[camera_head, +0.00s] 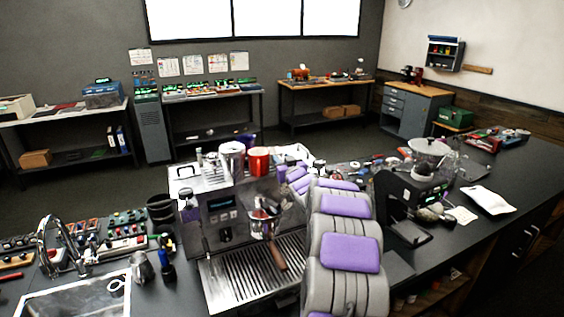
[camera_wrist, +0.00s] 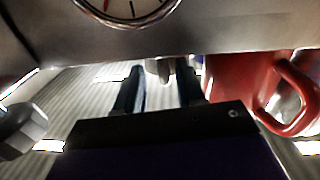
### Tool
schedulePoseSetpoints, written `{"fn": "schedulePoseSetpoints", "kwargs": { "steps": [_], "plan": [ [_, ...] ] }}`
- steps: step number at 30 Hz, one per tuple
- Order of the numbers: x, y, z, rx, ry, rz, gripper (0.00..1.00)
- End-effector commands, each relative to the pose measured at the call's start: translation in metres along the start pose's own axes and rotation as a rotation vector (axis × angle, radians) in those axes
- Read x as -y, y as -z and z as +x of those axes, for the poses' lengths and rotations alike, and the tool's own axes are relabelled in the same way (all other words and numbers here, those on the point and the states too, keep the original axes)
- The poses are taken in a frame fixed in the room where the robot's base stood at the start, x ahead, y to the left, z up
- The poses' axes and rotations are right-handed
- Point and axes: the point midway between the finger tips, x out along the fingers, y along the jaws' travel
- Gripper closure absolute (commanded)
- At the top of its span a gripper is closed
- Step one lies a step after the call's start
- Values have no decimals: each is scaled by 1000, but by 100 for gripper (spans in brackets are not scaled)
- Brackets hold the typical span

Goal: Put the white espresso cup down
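My gripper (camera_wrist: 160,90) shows in the wrist view with its two dark fingers apart. Nothing is clearly held between them; a small pale grey object (camera_wrist: 160,69) shows beyond the fingertips, too blurred to name. A red mug (camera_wrist: 240,85) with its handle is close on the right of the fingers. In the head view the red mug (camera_head: 259,160) stands on top of the espresso machine (camera_head: 222,212), beside a pale metallic cylinder (camera_head: 232,163). My gripper is hidden there behind my arm and the machine. I cannot make out a white espresso cup with certainty in either view.
A round dial (camera_wrist: 130,8) is at the top of the wrist view, above a ribbed surface (camera_wrist: 75,95). A drip tray (camera_head: 245,278) fronts the machine. The right counter has bare room (camera_head: 450,235).

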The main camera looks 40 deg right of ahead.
Motion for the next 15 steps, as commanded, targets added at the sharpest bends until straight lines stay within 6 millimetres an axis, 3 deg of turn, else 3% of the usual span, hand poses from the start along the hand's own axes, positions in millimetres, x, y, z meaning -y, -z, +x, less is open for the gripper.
{"fn": "schedulePoseSetpoints", "kwargs": {
  "steps": [9, 15],
  "plan": [
    [2, 1, -2, 0, 0, 0, 59],
    [1, 4, -19, -4, 0, 0, 59]
  ]
}}
